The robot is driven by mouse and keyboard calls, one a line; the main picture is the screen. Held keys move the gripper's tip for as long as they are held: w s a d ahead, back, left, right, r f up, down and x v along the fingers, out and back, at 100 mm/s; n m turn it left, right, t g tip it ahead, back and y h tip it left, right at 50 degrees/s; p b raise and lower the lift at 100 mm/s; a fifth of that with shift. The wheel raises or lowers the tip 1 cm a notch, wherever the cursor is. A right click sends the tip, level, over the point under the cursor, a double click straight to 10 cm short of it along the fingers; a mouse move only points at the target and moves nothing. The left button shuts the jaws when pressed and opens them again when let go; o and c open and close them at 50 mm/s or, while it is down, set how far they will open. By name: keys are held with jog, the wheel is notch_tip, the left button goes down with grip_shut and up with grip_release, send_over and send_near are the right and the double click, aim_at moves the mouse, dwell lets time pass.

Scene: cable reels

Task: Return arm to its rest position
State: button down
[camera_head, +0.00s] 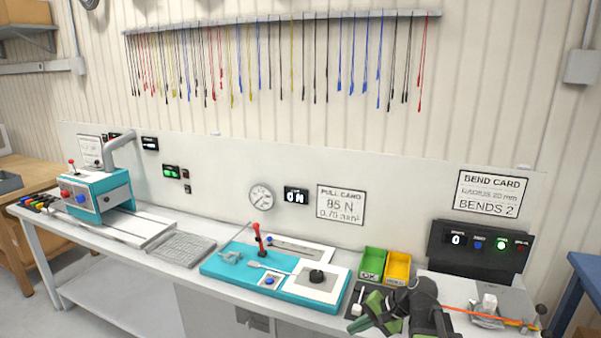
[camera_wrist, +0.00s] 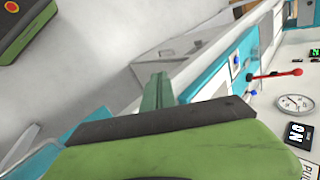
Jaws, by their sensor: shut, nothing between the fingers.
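My gripper (camera_head: 374,314) shows at the bottom of the head view, in front of the green and yellow bins, with its green and black parts over the bench's front edge. It is shut and empty. In the wrist view its green fingers (camera_wrist: 156,93) lie together over the bench front. My dark arm behind it hides part of the bench to the right.
The teal pull tester (camera_head: 230,265) with a red lever stands left of my gripper. The green bin (camera_head: 372,264) and yellow bin (camera_head: 397,268) are behind it. An orange cable (camera_head: 480,316) lies across the bend station at right. Free bench shows near the grey mesh plate (camera_head: 182,248).

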jog(key=s+a+f+n+g+h, duration=0.2)
jog(key=s+a+f+n+h, duration=0.15)
jog(key=a, duration=0.25)
jog(key=s+d+f+n+g+h, duration=0.1)
jog(key=s+d+f+n+h, duration=0.1)
jog(key=d, duration=0.4)
jog(key=shift+s+d+n+h, duration=0.3)
jog(key=shift+s+n+h, duration=0.25)
jog(key=shift+s+h, duration=0.5)
jog(key=shift+s, duration=0.15)
